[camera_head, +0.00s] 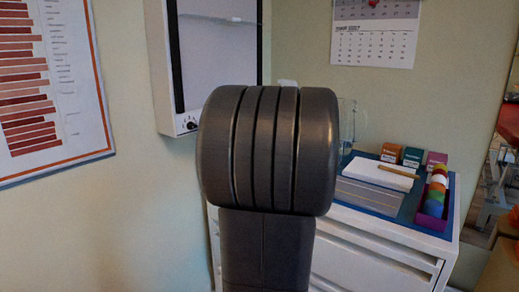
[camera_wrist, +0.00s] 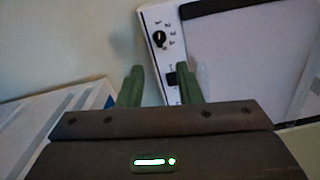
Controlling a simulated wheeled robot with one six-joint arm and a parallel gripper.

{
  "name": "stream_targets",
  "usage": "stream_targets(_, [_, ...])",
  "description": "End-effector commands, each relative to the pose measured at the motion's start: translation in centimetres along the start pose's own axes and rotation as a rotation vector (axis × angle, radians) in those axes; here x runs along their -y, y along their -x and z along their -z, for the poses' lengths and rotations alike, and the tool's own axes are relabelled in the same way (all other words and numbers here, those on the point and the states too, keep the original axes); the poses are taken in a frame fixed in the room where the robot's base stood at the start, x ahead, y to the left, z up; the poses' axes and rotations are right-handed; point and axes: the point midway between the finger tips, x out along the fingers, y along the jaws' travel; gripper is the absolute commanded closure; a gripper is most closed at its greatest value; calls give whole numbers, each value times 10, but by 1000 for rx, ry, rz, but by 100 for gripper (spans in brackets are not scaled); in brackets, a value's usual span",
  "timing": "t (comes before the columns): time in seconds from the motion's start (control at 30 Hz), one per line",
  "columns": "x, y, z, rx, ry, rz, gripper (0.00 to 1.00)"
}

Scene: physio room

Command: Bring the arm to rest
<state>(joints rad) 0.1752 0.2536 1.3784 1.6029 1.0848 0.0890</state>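My gripper (camera_wrist: 160,78) shows in the wrist view, with two green fingers standing apart and nothing between them. It points toward the wall and the lower edge of the white wall-mounted light box (camera_wrist: 165,20), whose black knob is just beyond the fingertips. How far the fingertips are from the box cannot be told. In the head view, my dark grey arm stands upright in the middle and hides my gripper and part of the cabinet behind.
A white drawer cabinet (camera_head: 375,262) stands behind my arm on the right. On it are a blue mat (camera_head: 408,212), a white pad (camera_head: 375,174), a pencil, small boxes (camera_head: 412,157), a clear jug and a purple tray (camera_head: 432,221) of coloured balls. A calendar (camera_head: 373,45) and chart (camera_head: 40,90) hang on walls.

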Motion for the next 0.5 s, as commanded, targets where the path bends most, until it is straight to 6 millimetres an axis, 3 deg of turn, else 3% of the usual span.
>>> stream_targets(0.5, [-3, -103, -1, 4, -1, -1, 68])
